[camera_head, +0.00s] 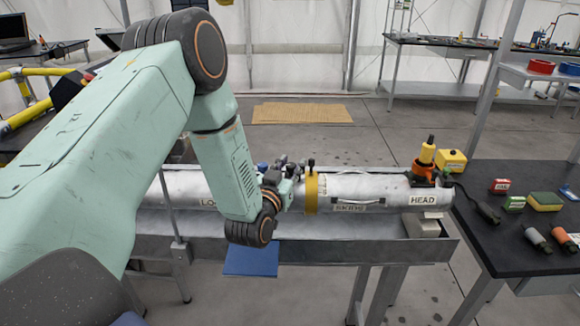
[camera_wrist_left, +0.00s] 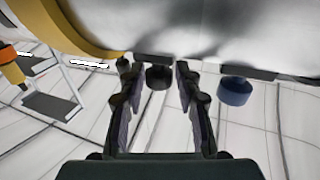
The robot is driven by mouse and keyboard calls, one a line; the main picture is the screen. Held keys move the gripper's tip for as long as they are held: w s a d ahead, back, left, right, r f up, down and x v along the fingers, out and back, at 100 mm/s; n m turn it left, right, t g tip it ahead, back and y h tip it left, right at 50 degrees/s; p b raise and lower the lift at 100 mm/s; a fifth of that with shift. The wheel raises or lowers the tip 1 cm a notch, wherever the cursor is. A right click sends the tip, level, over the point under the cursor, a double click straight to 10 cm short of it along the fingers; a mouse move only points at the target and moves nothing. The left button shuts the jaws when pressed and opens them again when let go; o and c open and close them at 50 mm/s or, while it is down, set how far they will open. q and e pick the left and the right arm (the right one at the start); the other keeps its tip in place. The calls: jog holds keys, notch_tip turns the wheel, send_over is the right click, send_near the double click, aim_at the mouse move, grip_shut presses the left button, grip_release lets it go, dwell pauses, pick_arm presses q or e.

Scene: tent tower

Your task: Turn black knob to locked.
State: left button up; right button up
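In the left wrist view the black knob (camera_wrist_left: 160,77) sits on a dark mount on the white cylinder. My left gripper (camera_wrist_left: 159,75) has one finger on each side of it, with narrow gaps showing. A blue knob (camera_wrist_left: 235,90) is to the right, outside the fingers. In the head view my left gripper (camera_head: 288,172) is at the white cylinder (camera_head: 385,188), left of its yellow band (camera_head: 311,192). The black knob cannot be made out clearly there among the dark fingers. No lock marking is readable. My right gripper does not show.
The cylinder lies in a grey metal trough (camera_head: 330,250). A blue plate (camera_head: 251,260) is below my wrist. An orange and yellow fitting (camera_head: 425,165) stands at the cylinder's HEAD end. A black table (camera_head: 520,240) with several small items is on the right.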

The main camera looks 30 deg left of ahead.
pick_arm(q)
jog(key=shift+w+d, duration=0.1)
jog(key=shift+d, duration=0.2)
jog(key=c, duration=0.3)
jog(key=shift+a, duration=0.4)
jog(key=c, duration=0.3)
jog(key=shift+d, duration=0.15)
grip_shut()
jog(key=shift+d, duration=0.1)
jog(key=shift+a+m+h+p, duration=0.3)
jog(key=shift+m+h+p, duration=0.45)
jog(key=shift+h, duration=0.35)
jog(key=shift+d+m+h+p, duration=0.15)
jog(key=shift+m+h+p, duration=0.3)
jog(key=shift+h, duration=0.25)
jog(key=shift+f+m+h, duration=0.2)
jog(key=shift+m+h, duration=0.2)
jog(key=shift+h, duration=0.3)
jog(key=shift+d+f, duration=0.1)
